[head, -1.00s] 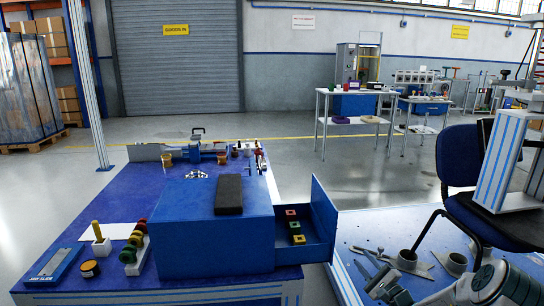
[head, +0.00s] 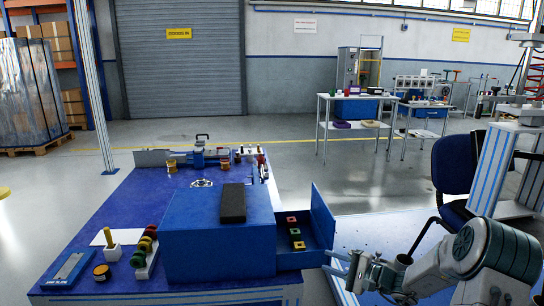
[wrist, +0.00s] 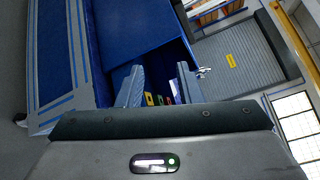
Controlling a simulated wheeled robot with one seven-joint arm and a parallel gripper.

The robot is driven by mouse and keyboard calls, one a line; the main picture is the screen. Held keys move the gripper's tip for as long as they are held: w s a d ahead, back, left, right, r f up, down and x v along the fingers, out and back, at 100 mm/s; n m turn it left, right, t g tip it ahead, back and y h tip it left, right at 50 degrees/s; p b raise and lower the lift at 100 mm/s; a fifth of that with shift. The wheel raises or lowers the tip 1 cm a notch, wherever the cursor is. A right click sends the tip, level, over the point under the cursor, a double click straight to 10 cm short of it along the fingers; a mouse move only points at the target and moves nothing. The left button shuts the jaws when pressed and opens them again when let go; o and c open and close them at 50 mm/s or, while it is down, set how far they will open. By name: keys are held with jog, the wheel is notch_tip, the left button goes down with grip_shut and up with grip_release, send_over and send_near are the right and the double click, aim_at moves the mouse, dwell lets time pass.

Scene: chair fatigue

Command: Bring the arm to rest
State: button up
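My gripper (head: 334,264) is at the lower right in the head view, beside the front end of the open drawer. In the wrist view its two fingers (wrist: 159,90) stand apart with nothing gripped. The blue drawer (head: 318,230) is pulled out of the right side of a blue box (head: 215,245). It holds several small coloured square pieces (head: 295,232). In the wrist view the drawer pieces (wrist: 158,99) show beyond the fingers. I cannot tell whether a finger touches the drawer. My arm (head: 455,265) comes in from the right.
A black block (head: 232,203) lies on the box. The blue bench (head: 125,205) also bears a vise-like tool (head: 198,157), a rack of coloured knobs (head: 146,250) and a blue tray (head: 68,270). A dark chair (head: 455,165) stands right. Open floor (head: 340,180) lies behind the drawer.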

jog(key=s+a+r+n+g+h+p, duration=0.2)
jog(key=s+a+r+n+g+p, duration=0.25)
jog(key=s+r, duration=0.35)
jog(key=s+a+r+n+g+h+p, duration=0.2)
jog(key=s+a+r+n+g+p, duration=0.1)
jog(key=s+a+r+g+p, duration=0.4)
jog(key=s+d+r+n+t+h+p, duration=0.2)
jog(key=s+d+r+h+p, duration=0.2)
jog(key=s+r, duration=0.5)
jog(key=s+d+r+n+t+h+p, duration=0.1)
jog(key=s+d+r+t+h+p, duration=0.1)
jog(key=s+d+r+h+p, duration=0.2)
jog(key=s+r+h+p, duration=0.2)
jog(key=s+r+p, duration=0.2)
jog(key=s+r, duration=0.1)
jog(key=shift+d+r+n, duration=0.35)
jog(key=shift+r, duration=0.55)
